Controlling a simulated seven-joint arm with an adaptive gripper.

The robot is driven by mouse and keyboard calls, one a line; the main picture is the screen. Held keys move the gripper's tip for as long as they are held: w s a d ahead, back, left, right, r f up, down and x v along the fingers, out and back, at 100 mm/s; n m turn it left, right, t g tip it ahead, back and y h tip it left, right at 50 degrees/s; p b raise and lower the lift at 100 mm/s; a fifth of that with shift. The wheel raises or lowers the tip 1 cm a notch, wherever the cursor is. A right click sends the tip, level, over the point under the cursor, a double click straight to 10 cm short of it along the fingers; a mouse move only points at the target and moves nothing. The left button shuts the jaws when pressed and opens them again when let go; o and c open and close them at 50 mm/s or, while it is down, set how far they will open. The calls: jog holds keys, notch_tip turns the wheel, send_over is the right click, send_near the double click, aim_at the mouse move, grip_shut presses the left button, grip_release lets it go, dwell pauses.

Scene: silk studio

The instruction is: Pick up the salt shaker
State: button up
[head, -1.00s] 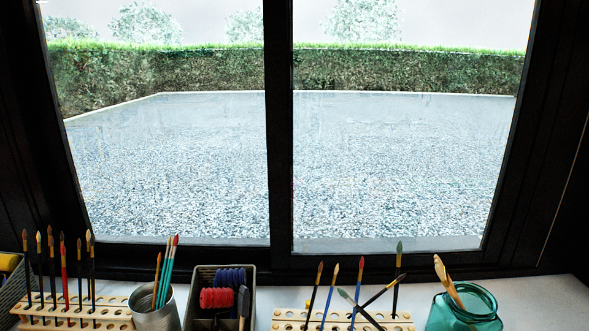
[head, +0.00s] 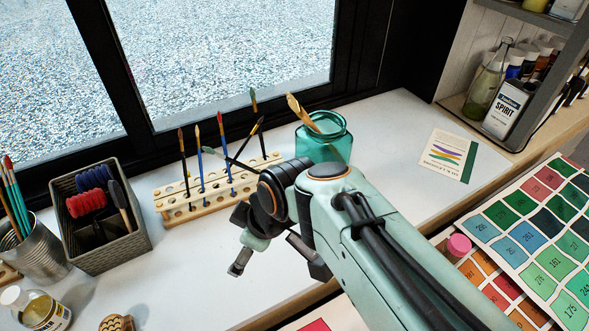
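I cannot pick out a thing that is surely the salt shaker in the head view. A small clear jar with a white cap and a label (head: 40,308) stands at the lower left; I cannot tell what it holds. A pink-topped piece (head: 458,246) is at the right, partly hidden by my arm. My gripper (head: 277,266) hangs over the white worktop at the middle, in front of the brush rack. Its fingers are spread apart with nothing between them.
A wooden brush rack (head: 184,209), a grey basket (head: 117,246) and a metal cup (head: 42,262) stand along the window. A teal glass jar (head: 325,146) is behind my arm. Colour charts (head: 541,230) lie at right. A carved wooden block (head: 117,323) is at the bottom left.

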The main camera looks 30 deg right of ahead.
jog(key=w+d+f+t, duration=0.1)
jog(key=w+d+f, duration=0.1)
jog(key=w+d, duration=0.5)
jog(key=s+d+f+m, duration=0.1)
jog(key=d+f, duration=0.1)
jog(key=d, duration=0.2)
jog(key=s+d+f+m, duration=0.1)
jog(key=d+f+m, duration=0.1)
jog(key=d+f, duration=0.1)
jog(key=s+d+f+m+g, duration=0.1)
jog(key=d+f+m, duration=0.1)
jog(key=d, duration=0.3)
jog(key=shift+s+d+f+h, duration=0.3)
jog(key=shift+s+d+f, duration=0.1)
jog(key=shift+f, duration=0.15)
jog(key=shift+d+f, duration=0.15)
jog(key=shift+f, duration=0.1)
jog(key=x, duration=0.6)
jog(key=shift+w+f, duration=0.1)
jog(key=c, duration=1.3)
